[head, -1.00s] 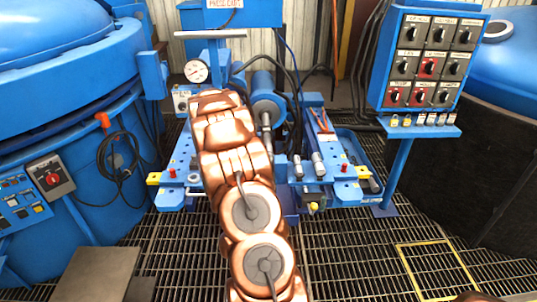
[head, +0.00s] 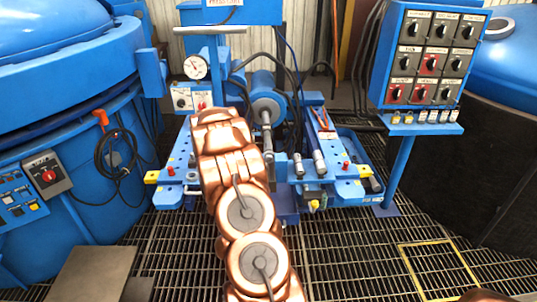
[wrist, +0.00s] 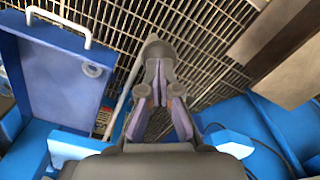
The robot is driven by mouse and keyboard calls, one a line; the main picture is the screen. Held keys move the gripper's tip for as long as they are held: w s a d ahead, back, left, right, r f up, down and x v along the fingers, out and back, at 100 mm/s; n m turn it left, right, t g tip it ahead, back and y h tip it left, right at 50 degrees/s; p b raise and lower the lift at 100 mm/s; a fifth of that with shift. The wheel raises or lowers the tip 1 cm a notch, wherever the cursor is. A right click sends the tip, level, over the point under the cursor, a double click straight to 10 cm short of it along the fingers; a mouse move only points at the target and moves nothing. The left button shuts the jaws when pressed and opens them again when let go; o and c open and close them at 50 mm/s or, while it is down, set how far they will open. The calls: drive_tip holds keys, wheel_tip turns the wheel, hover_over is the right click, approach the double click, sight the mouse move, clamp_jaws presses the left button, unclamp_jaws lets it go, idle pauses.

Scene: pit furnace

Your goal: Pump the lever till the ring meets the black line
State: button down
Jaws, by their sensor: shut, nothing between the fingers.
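My gripper (wrist: 160,88) shows in the wrist view with its fingers closed together at the tips and nothing between them. A pale rod (wrist: 125,101) with a thick grey rounded end (wrist: 155,50) lies just beyond the fingertips; it looks like the lever, and I cannot tell whether the fingers touch it. In the head view my copper-coloured arm hides the gripper and the lever. The blue press (head: 345,188) has a blue cylinder with a pale ring-like face (head: 266,108) and a metal rod. I cannot make out the black line.
A switch panel (head: 431,60) stands at right, and a large blue furnace vessel (head: 65,110) at left.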

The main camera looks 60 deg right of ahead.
wheel_tip(320, 180, up, 11)
drive_tip(key=w+d+p, duration=0.1)
drive_tip(key=d, duration=0.1)
drive_tip(key=shift+w+d, duration=0.15)
drive_tip(key=shift+w, duration=0.15)
drive_tip(key=f, duration=0.3)
drive_tip(key=s+a+f+b, duration=0.1)
drive_tip(key=f, duration=0.3)
drive_tip(key=a+f+b, duration=0.1)
drive_tip(key=f, duration=0.3)
drive_tip(key=shift+s+a, duration=0.1)
drive_tip(key=shift+s, duration=0.2)
wheel_tip(320, 180, up, 11)
drive_tip(key=w+d+p, duration=0.1)
drive_tip(key=d, duration=0.1)
drive_tip(key=shift+w, duration=0.25)
drive_tip(key=shift+d, duration=0.1)
